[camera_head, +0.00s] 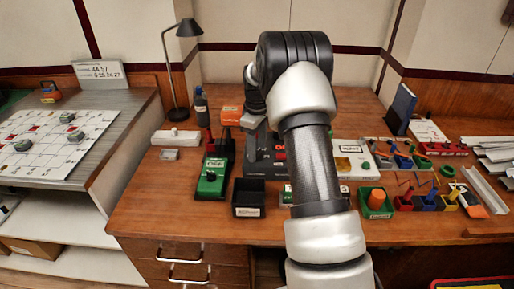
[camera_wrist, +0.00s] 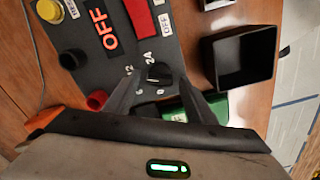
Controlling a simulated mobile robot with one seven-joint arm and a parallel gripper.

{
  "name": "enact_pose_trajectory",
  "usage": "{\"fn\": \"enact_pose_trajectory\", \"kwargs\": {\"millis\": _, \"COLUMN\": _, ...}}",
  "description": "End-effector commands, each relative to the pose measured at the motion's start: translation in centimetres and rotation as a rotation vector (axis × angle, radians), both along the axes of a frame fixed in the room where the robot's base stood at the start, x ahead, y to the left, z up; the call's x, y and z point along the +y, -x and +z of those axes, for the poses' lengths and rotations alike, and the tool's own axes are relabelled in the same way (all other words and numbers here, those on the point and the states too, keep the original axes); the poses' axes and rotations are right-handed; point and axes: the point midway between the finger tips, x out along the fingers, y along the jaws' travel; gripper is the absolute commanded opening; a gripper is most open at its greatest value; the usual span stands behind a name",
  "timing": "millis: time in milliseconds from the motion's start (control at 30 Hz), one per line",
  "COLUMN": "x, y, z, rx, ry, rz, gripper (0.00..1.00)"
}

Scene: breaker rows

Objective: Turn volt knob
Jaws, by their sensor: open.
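The volt knob (camera_wrist: 157,74) is a black dial on a dark grey power supply box (camera_wrist: 105,65). Labels 12, 24, 6 and 0 are printed around it. My gripper (camera_wrist: 164,84) is open in the wrist view, with one dark finger on each side of the knob, close to it. I cannot tell whether the fingers touch it. The knob's pointer is hard to read. The box shows a lit orange OFF display (camera_wrist: 103,28). In the head view the box (camera_head: 256,167) stands mid-table, with the knob hidden and my arm covering part of it.
A green meter (camera_head: 211,178) and a black bin (camera_head: 248,198) stand left of my arm. A red socket (camera_wrist: 97,99) and a yellow button (camera_wrist: 49,11) are on the box. A desk lamp (camera_head: 173,75) stands behind. Several small coloured bins (camera_head: 403,203) fill the right side.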

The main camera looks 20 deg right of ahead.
Motion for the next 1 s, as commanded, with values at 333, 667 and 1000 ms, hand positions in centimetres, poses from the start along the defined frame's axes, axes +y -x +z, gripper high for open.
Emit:
{"fn": "enact_pose_trajectory", "kwargs": {"millis": 333, "x": 0.00, "y": 0.00, "z": 0.03, "rx": 0.000, "ry": 0.000, "rz": 0.000, "gripper": 0.09}}
{"fn": "enact_pose_trajectory", "kwargs": {"millis": 667, "x": 0.01, "y": -0.01, "z": 0.16, "rx": 0.000, "ry": 0.000, "rz": -0.055, "gripper": 0.09}}
{"fn": "enact_pose_trajectory", "kwargs": {"millis": 1000, "x": -0.03, "y": -0.01, "z": 0.23, "rx": 0.000, "ry": 0.000, "rz": -0.300, "gripper": 0.09}}
